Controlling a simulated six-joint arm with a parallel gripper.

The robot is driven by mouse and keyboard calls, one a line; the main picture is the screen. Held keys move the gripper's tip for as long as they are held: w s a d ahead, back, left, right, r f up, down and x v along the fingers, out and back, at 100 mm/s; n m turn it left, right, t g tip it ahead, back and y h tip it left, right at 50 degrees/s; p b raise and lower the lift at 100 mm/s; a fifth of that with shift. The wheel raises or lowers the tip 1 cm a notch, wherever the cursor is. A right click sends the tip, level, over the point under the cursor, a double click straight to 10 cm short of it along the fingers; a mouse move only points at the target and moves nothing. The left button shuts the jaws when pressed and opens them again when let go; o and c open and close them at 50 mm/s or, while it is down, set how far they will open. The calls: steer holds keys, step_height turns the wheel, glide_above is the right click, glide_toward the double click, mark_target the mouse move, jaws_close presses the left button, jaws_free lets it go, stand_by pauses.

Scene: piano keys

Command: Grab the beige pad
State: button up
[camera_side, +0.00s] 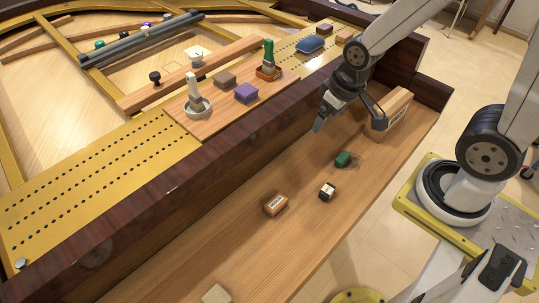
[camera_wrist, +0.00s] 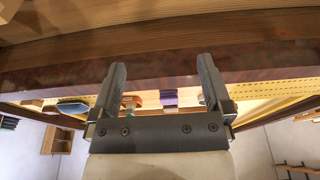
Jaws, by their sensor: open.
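A pale beige block (camera_side: 217,293), which looks like the beige pad, lies at the bottom edge of the side view on the wooden shelf, partly cut off by the frame. My gripper (camera_side: 350,120) is far up and to the right of it, above the shelf near the dark rail. In the wrist view my gripper (camera_wrist: 162,66) has its two fingers wide apart with nothing held between them. I cannot pick out the beige pad in the wrist view.
On the shelf are a green block (camera_side: 343,159), a black-and-white block (camera_side: 327,192), a labelled wooden block (camera_side: 275,204) and a larger wooden box (camera_side: 391,112). The dark rail (camera_side: 190,197) borders it. Purple (camera_side: 246,93) and brown (camera_side: 224,79) blocks sit beyond. The lower shelf is mostly clear.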

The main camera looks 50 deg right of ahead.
steer(key=shift+a, duration=0.1)
steer(key=s+a+f+m+g+y, duration=0.1)
steer(key=a+f+m+g+y, duration=0.2)
steer(key=a+f+m+y, duration=0.7)
steer(key=s+a+f+m+g+y, duration=0.1)
steer(key=a+f+m+g+y, duration=0.2)
steer(key=a+f, duration=1.2)
steer(key=m+t, duration=0.3)
steer(key=m, duration=0.1)
glide_toward(220, 294)
steer(key=x, duration=0.3)
steer(key=shift+s+r, duration=0.1)
steer(key=shift+r, duration=0.2)
steer(key=shift+a+f+m+y, duration=0.15)
steer(key=shift+f+m+y, duration=0.15)
steer(key=shift+f+m, duration=0.25)
steer(key=shift+a+f, duration=0.1)
steer(key=shift+x, duration=1.2)
